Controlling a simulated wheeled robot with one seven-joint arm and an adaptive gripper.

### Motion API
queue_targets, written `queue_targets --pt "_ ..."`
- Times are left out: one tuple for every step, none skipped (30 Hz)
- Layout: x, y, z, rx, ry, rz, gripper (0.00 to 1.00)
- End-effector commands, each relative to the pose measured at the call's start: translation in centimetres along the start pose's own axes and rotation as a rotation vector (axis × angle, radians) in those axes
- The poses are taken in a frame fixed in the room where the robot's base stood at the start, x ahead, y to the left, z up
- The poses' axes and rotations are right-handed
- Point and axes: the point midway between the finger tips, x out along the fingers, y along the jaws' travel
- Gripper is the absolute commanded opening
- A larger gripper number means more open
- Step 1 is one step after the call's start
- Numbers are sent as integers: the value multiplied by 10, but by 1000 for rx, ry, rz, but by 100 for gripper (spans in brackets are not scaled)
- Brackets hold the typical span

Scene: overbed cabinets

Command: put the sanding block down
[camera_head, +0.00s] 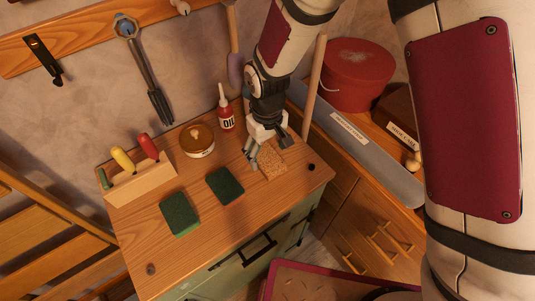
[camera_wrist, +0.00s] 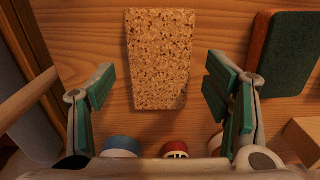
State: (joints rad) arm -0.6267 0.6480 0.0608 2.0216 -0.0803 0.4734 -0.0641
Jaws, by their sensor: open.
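The sanding block appears to be the speckled tan, cork-like block (camera_head: 272,162). It lies flat on the wooden cabinet top, near the right end. In the wrist view the block (camera_wrist: 160,58) sits between my two fingers, with a visible gap on each side. My gripper (camera_head: 266,148) is open just above and behind the block, with green-padded fingers spread apart. Part of the block's back end is hidden by the gripper in the head view.
Two dark green pads (camera_head: 180,214) (camera_head: 225,186) lie left of the block. A broom-like handle (camera_head: 315,85) leans to the right.

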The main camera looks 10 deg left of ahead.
Motion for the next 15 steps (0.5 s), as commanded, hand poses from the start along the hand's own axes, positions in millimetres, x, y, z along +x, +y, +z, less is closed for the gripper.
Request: queue_targets --pt "-9 1 -2 0 5 1 71" --pt "-15 2 -2 1 5 1 71" --pt "-23 2 -2 1 5 1 71" --pt "-30 2 -2 1 5 1 71" --pt "-37 2 -2 1 5 1 71" --pt "-46 1 -2 0 5 1 71" --pt "-53 1 -2 0 6 1 71" --pt "-60 1 -2 0 5 1 71" --pt "-68 1 -2 0 5 1 71" --pt "-74 1 -2 0 5 1 71" --pt "-79 1 -2 0 4 1 71" --pt "-86 1 -1 1 4 1 71" --pt "-90 1 -1 1 4 1 71" --pt "-94 1 -1 0 2 1 71" --pt "-99 1 -1 0 2 1 71"
